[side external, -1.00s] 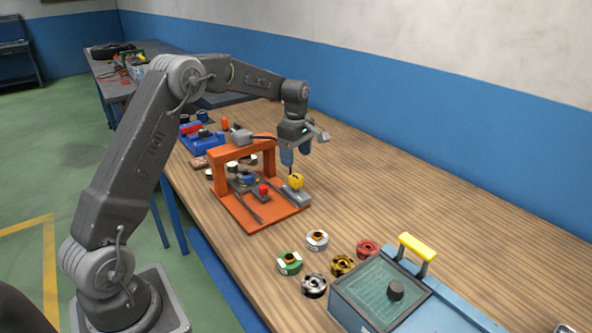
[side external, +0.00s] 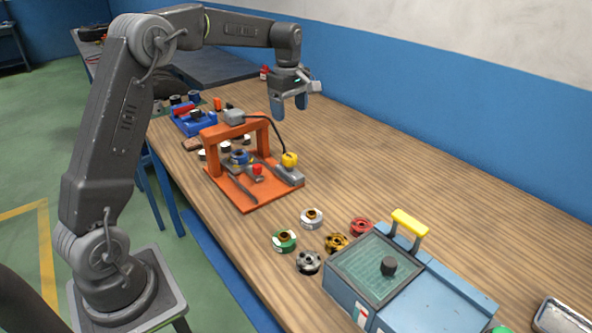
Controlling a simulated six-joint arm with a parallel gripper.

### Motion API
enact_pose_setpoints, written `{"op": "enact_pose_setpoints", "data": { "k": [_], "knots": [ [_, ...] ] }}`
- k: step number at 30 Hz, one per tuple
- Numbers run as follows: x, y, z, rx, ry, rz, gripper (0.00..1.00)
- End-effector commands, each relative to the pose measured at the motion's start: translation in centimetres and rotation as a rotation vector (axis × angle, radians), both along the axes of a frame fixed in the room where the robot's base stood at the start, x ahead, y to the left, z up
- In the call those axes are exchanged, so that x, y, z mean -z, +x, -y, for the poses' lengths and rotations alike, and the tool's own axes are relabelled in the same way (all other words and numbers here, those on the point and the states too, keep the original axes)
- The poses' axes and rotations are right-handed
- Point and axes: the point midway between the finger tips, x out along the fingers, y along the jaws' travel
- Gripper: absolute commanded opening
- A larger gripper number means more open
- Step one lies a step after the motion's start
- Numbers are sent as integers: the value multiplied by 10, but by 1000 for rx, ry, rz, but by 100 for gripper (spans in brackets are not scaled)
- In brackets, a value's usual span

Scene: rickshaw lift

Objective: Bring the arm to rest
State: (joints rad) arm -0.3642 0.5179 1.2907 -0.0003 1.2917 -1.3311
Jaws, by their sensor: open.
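My gripper (side external: 289,104) hangs in the air above the wooden table, pointing down, with its blue fingers apart and nothing between them. It is up and behind the orange stand (side external: 211,133), clear of it. A yellow knob (side external: 289,159) sits on a grey block at the right side of the stand's base. A red button (side external: 257,169) and a blue ring part (side external: 239,157) are on the base.
Several coloured round parts, among them a green one (side external: 284,241) and a red one (side external: 361,227), lie in front of a blue case (side external: 408,300) with a yellow handle (side external: 409,223). A blue tray (side external: 193,122) stands behind the stand. The table's right side (side external: 400,175) is clear.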

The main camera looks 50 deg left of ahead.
Motion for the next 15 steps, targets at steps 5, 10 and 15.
{"op": "enact_pose_setpoints", "data": {
  "k": [5,10,15],
  "knots": [
    [-45,-46,54,326,51,81,73],
    [-69,-102,99,655,117,152,73],
    [-74,-164,136,979,200,218,73]
  ]
}}
